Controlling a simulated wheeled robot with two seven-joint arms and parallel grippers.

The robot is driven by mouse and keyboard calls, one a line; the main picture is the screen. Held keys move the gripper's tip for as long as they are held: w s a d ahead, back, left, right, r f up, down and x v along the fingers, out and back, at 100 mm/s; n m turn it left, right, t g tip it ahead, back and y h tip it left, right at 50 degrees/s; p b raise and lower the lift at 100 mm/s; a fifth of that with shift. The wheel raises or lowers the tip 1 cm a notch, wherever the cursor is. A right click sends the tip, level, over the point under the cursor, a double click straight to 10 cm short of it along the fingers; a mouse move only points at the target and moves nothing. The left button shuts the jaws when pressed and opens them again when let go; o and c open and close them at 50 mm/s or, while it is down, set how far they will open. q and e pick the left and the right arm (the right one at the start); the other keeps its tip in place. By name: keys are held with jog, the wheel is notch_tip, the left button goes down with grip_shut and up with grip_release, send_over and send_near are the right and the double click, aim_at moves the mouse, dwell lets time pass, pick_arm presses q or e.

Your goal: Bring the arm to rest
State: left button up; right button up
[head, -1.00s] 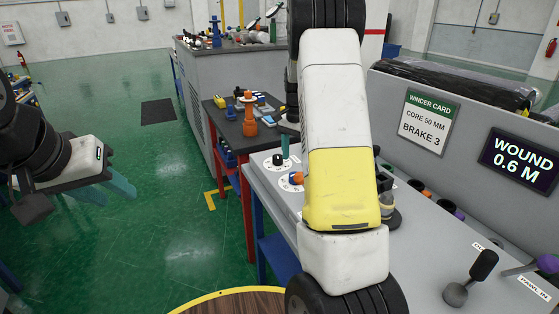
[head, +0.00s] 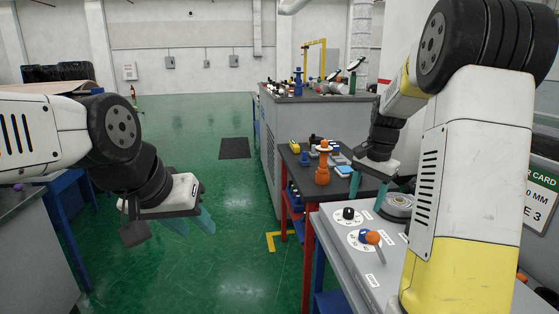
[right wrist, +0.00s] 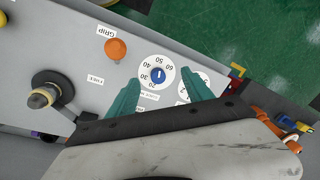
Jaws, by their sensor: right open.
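My right gripper (head: 383,190) hangs above the grey machine top (head: 330,240) in the head view. Its two teal fingers are spread with nothing between them in the right wrist view (right wrist: 160,92). A white dial with a blue knob (right wrist: 157,75) shows beyond and between the fingertips there. My left gripper (head: 192,218) is over the green floor at the left. Its teal fingers point down, stand apart and hold nothing visible. My right arm covers much of the head view's right side.
A dark bench (head: 345,181) holds an orange post (head: 323,165) and small parts. A grey cabinet (head: 270,140) stands behind it. Dials and an orange knob (head: 372,238) are on the machine top. Green floor (head: 215,260) is clear between the left and right furniture.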

jog(key=s+a+r+n+t, duration=0.2)
jog(key=s+a+r+n, duration=0.2)
jog(key=s, duration=0.8)
jog(key=s+a+r+n+t+y, duration=0.1)
jog(key=s+a+r+n+t, duration=0.1)
jog(key=s+a+r+n, duration=0.2)
jog(key=s+a+n, duration=0.1)
jog(key=s+a, duration=0.2)
jog(key=s, duration=0.5)
jog(key=shift+a+n+t, duration=0.3)
jog(key=shift+t, duration=0.1)
